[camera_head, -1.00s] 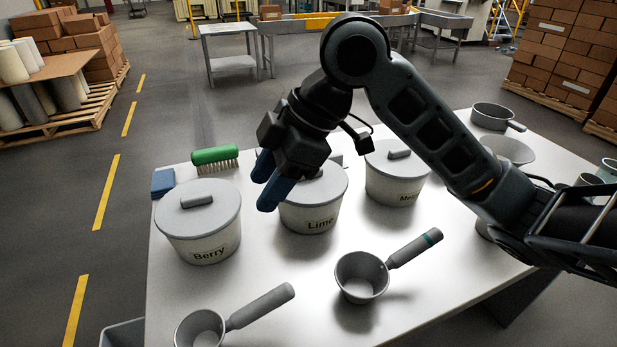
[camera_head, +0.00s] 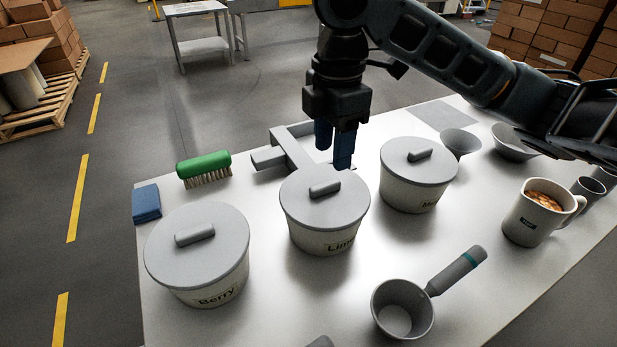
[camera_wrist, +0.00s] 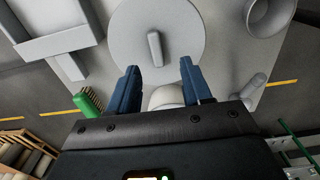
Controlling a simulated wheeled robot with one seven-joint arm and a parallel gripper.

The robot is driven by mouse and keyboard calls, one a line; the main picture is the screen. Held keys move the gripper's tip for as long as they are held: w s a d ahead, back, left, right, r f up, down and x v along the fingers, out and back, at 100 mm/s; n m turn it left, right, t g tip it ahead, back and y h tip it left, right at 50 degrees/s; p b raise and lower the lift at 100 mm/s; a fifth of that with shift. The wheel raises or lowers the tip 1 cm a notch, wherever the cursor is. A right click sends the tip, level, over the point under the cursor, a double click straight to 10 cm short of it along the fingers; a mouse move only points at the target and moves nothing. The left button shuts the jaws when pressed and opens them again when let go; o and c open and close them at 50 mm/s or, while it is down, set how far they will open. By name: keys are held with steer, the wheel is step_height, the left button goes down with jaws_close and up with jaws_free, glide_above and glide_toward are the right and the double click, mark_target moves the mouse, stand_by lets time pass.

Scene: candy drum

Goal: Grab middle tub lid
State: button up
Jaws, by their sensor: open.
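The middle tub (camera_head: 322,238), labelled Lime, stands upright on the table with its round grey lid (camera_head: 305,208) on. The lid has a bar handle (camera_head: 325,188) on top. My gripper (camera_head: 334,150) points down above the far edge of this lid, open and empty, its blue fingers apart. In the wrist view, my fingers (camera_wrist: 157,72) stand apart below the handle (camera_wrist: 155,48) of a round lid (camera_wrist: 185,30), probably the Lime one. I cannot tell the height of the fingertips above the lid.
The Berry tub (camera_head: 210,285) stands left and another lidded tub (camera_head: 408,193) right. A grey bracket (camera_head: 292,148) lies behind the middle tub, near a green brush (camera_head: 203,164) and a blue block (camera_head: 146,204). A scoop (camera_head: 402,308) and a filled mug (camera_head: 533,220) are in front and right.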

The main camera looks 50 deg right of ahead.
mark_target(325, 184)
steer(key=shift+w+d+f, duration=0.15)
steer(key=shift+w, duration=0.1)
steer(key=shift+f, duration=0.35)
steer(key=shift+w+a+f+p, duration=0.1)
steer(key=shift+a+f+p, duration=0.05)
steer(key=shift+f, duration=1.55)
steer(key=shift+w+a+f+p, duration=0.1)
steer(key=shift+a+f+p, duration=0.05)
steer(key=shift+f, duration=1.55)
jaws_close()
